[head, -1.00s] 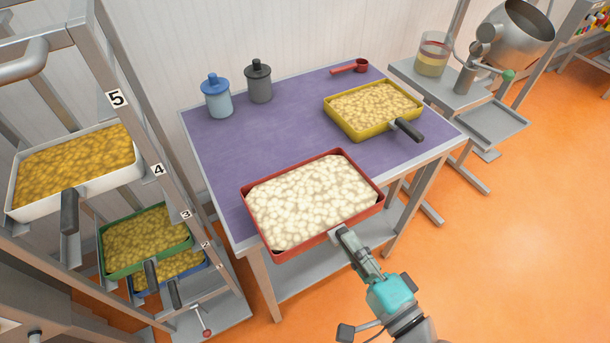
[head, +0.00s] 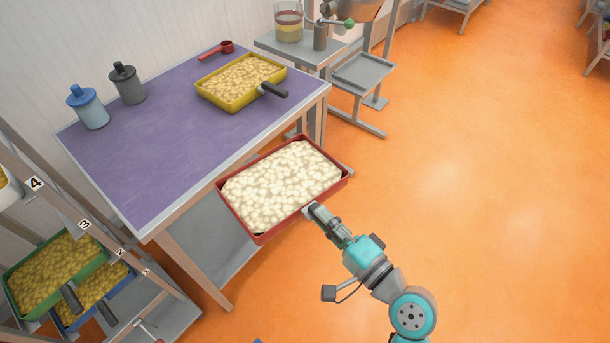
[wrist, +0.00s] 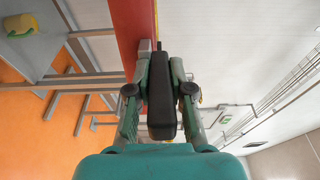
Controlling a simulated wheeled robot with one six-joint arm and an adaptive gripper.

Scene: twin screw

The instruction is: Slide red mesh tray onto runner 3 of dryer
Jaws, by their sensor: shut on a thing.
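The red mesh tray (head: 283,186), full of pale pieces, is held in the air just off the front edge of the purple table, looking roughly level. My gripper (head: 316,214) is shut on its dark handle, also seen in the wrist view (wrist: 161,105), where the tray's red wall (wrist: 134,22) shows beyond the fingers. The dryer (head: 84,224) is at the lower left, with number labels 4 to 1 down its post. A green tray (head: 55,272) and a blue tray (head: 95,300) sit in its lower part. Runner 3 itself is not clearly visible.
The purple table (head: 150,165) carries a yellow tray (head: 240,83), two lidded jars (head: 88,107) and a red scoop (head: 217,49). Handles of the dryer's trays stick out toward the front. Open orange floor (head: 470,180) lies to the right.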

